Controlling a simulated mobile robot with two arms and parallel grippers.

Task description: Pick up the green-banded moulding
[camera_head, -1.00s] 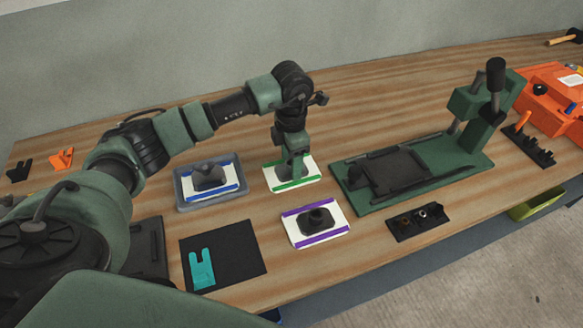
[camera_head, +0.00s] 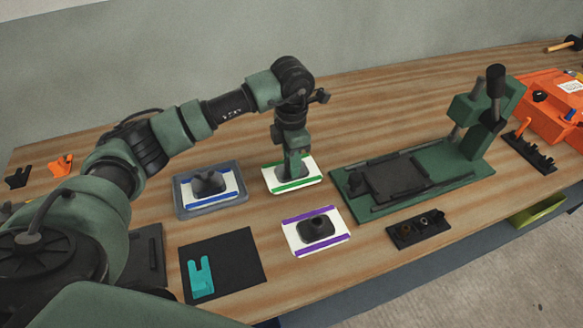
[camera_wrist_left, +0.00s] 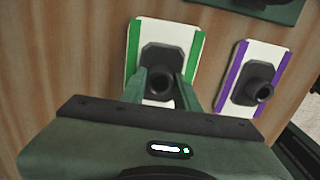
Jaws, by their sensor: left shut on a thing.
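The green-banded moulding (camera_head: 312,174) is a white plate with green strips along two opposite edges and a dark raised block in its middle. It also shows in the left wrist view (camera_wrist_left: 163,58). My left gripper (camera_head: 293,174) points down over its middle and is shut on the dark block. In the left wrist view my left gripper (camera_wrist_left: 162,92) has one finger on each side of the block's round spout. I cannot tell whether the plate is clear of the table. My right gripper is not in view.
A purple-banded moulding (camera_head: 298,238) lies in front, and a blue-banded one (camera_head: 229,189) sits in a grey tray (camera_head: 207,211) to the left. A green press (camera_head: 460,178) stands right. A black mat (camera_head: 235,265) holds a teal piece (camera_head: 201,278). Bare table lies behind.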

